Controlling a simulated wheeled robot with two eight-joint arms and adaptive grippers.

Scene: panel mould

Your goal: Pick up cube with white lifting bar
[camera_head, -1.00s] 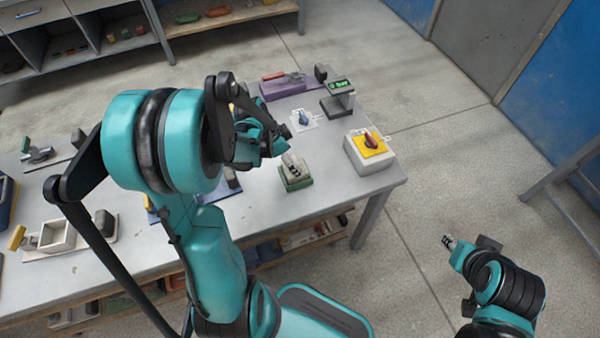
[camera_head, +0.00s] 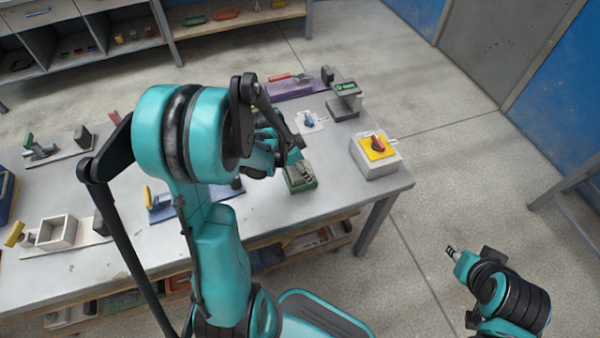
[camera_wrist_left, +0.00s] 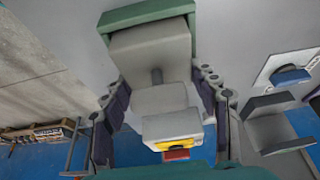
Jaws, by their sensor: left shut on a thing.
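The cube is a light grey block on a green base (camera_head: 301,180) near the right end of the bench. In the left wrist view the grey cube (camera_wrist_left: 150,52) has a short dark post and a whitish lifting bar (camera_wrist_left: 160,99). My left gripper (camera_head: 295,158) is directly over the cube and hides most of its top. In the wrist view its fingers lie on both sides of the bar, shut on it. Whether the cube is clear of the bench cannot be told. My right gripper (camera_head: 452,252) is apart from the bench, above the floor; its jaw opening is too small to judge.
A switch box (camera_head: 374,156) with a yellow plate and red knob stands right of the cube. The bench's right front edge is near.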

